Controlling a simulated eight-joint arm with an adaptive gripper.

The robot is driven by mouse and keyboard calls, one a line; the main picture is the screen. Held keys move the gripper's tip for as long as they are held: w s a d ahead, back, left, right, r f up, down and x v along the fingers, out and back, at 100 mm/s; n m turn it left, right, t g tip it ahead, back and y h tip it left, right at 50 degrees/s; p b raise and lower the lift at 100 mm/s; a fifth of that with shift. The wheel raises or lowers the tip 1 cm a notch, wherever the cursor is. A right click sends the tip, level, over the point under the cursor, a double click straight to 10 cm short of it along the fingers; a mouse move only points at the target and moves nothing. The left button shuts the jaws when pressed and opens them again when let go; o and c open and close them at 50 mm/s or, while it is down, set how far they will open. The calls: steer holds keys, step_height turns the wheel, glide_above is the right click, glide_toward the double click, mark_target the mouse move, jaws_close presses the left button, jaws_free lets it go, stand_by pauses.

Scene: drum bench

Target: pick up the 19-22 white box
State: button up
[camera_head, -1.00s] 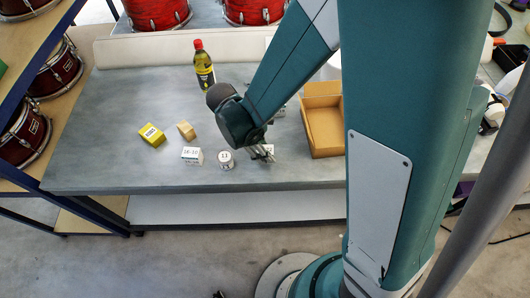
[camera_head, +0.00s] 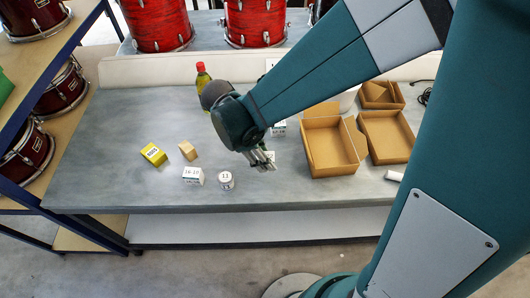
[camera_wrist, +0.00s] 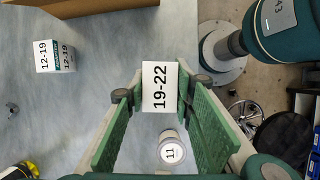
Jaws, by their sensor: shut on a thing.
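The 19-22 white box (camera_wrist: 158,87) sits between my fingertips in the wrist view, its label facing the camera. My gripper (camera_wrist: 159,90) is shut on it, one green-padded finger on each side. In the head view my gripper (camera_head: 265,161) is over the grey bench, with the white box (camera_head: 270,156) partly hidden by the fingers. The round white container (camera_head: 226,180) is left of and nearer the front than my gripper. It also shows in the wrist view (camera_wrist: 171,152), labelled 11. I cannot tell exactly how high the box is above the bench.
A 12-19 box (camera_wrist: 55,56) stands apart, behind my gripper in the head view (camera_head: 278,128). A white box (camera_head: 193,175), a yellow box (camera_head: 153,154), a wooden block (camera_head: 188,150) and a red-capped bottle (camera_head: 202,75) are left. Open cardboard boxes (camera_head: 329,171) (camera_head: 389,157) are right.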

steer(key=shift+r, duration=0.6)
stand_by(0.3)
